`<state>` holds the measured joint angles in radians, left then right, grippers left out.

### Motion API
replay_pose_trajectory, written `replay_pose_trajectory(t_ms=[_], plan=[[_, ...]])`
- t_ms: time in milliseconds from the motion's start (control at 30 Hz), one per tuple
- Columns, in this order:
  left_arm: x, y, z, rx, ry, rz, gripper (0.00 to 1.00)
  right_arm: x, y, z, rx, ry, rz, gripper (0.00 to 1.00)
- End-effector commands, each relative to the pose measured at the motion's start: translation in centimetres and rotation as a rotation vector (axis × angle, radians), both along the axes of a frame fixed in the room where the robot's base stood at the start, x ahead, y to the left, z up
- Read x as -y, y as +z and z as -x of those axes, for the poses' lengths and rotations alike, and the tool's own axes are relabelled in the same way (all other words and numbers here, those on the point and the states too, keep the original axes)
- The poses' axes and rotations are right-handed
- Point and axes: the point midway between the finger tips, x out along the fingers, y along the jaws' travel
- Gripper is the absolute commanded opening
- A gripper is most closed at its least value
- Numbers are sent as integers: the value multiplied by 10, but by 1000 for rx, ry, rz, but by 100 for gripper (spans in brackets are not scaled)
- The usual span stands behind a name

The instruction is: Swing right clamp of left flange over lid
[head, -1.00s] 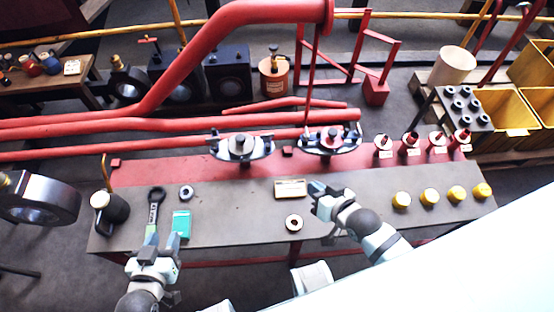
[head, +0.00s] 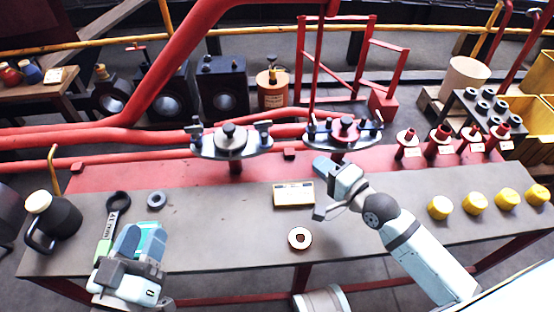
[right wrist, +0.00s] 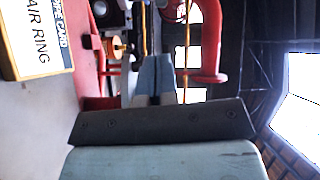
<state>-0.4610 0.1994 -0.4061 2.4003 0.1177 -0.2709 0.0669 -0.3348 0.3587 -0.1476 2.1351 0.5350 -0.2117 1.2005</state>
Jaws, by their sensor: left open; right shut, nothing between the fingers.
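The left flange (head: 232,152) stands at the back of the bench with a dark-knobbed lid (head: 229,134) on it. Its right clamp (head: 264,132) stands at the right end of the flange, apart from the knob; its exact swing angle is hard to tell. My right gripper (head: 322,188) is shut and empty, in front of and to the right of this flange, touching nothing visible. Its closed fingers (right wrist: 155,78) show in the right wrist view.
A second flange (head: 343,136) with a red-centred lid stands to the right. A card (head: 293,194) and a pale ring (head: 299,238) lie mid-bench. Red-based posts and several yellow caps (head: 440,207) are at the right. A dark jug (head: 55,222) stands far left.

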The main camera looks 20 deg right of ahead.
Motion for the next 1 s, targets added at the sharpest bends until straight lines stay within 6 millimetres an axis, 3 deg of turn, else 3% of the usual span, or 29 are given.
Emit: replay_pose_trajectory(t_ms=[33,100,700,867,1000], plan=[[1,-10,1,14,-5,10,43,1,-12,-2,2,1,-34,0],[2,-10,3,26,-11,22,43,3,-13,-5,1,3,-74,0],[4,-8,5,41,-20,36,43,3,-11,-10,-2,6,-133,0],[4,-16,4,21,-26,26,43,-3,-12,-26,1,5,-134,0],[5,-29,3,-13,-37,7,43,-13,-13,-52,4,5,-133,0]])
